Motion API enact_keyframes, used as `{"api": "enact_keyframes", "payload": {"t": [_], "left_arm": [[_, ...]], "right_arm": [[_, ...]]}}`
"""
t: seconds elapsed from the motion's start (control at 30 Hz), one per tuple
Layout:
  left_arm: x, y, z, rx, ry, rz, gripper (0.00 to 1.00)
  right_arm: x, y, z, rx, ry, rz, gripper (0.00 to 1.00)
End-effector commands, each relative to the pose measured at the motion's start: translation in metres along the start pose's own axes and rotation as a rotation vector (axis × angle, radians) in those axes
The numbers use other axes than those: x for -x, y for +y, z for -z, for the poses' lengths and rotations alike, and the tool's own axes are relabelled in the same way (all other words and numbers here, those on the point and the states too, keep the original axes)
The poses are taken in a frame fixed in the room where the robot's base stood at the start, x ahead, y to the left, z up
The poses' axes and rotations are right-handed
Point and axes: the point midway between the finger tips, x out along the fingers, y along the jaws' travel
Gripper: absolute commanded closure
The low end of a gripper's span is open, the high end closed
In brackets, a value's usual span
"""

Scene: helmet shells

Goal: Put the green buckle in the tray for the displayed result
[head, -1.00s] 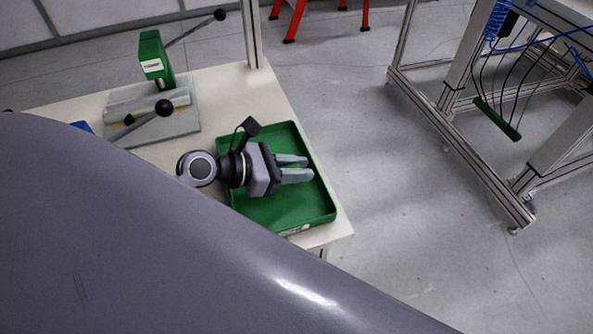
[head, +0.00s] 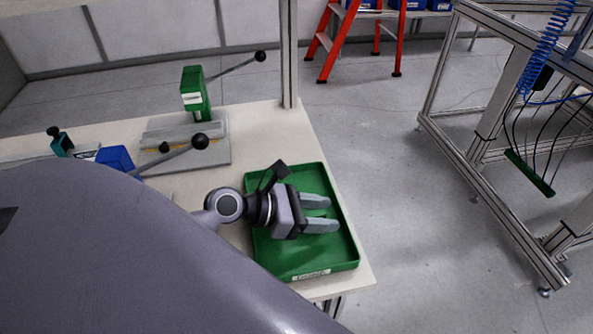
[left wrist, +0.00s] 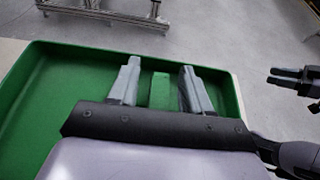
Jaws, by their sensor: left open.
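The green tray (head: 305,268) lies at the right end of the table, with a white label on its front wall. My left gripper (head: 320,213) is over the tray, open, its two grey fingers apart and pointing right. In the left wrist view the same gripper (left wrist: 160,80) has a small green block (left wrist: 160,92) between its fingers, apart from both; it looks like the green buckle, lying in the tray (left wrist: 35,90). In the head view the buckle is hard to make out against the tray. My right gripper (left wrist: 292,80) shows at the right of the left wrist view; its jaw state is unclear.
A lever fixture with a green upright (head: 194,93) and grey base stands behind the tray. A blue bin (head: 115,158) and a teal item (head: 61,143) are further left. A table post (head: 288,55) rises behind. Open floor lies right of the table, towards a metal frame.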

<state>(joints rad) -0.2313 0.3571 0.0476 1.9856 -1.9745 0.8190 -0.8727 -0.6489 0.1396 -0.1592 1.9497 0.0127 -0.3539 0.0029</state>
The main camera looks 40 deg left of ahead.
Motion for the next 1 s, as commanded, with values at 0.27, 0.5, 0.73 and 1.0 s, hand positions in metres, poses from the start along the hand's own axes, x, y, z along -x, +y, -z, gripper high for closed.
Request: {"api": "enact_keyframes", "payload": {"t": [0.27,0.5,0.73,1.0], "left_arm": [[0.049,0.0,0.004,-0.002,0.006,-0.001,0.52],[0.089,-0.001,0.002,-0.004,0.005,0.001,0.52],[0.112,0.0,0.002,-0.001,0.003,0.0,0.52],[0.117,0.0,0.0,-0.002,0.001,0.001,0.52]], "right_arm": [[-0.004,0.0,-0.004,0.0,0.0,0.0,0.57],[-0.006,0.0,-0.009,0.0,0.0,0.0,0.57],[-0.008,0.0,-0.011,0.0,0.0,0.0,0.57],[-0.008,0.0,-0.011,0.0,0.0,0.0,0.57]]}}
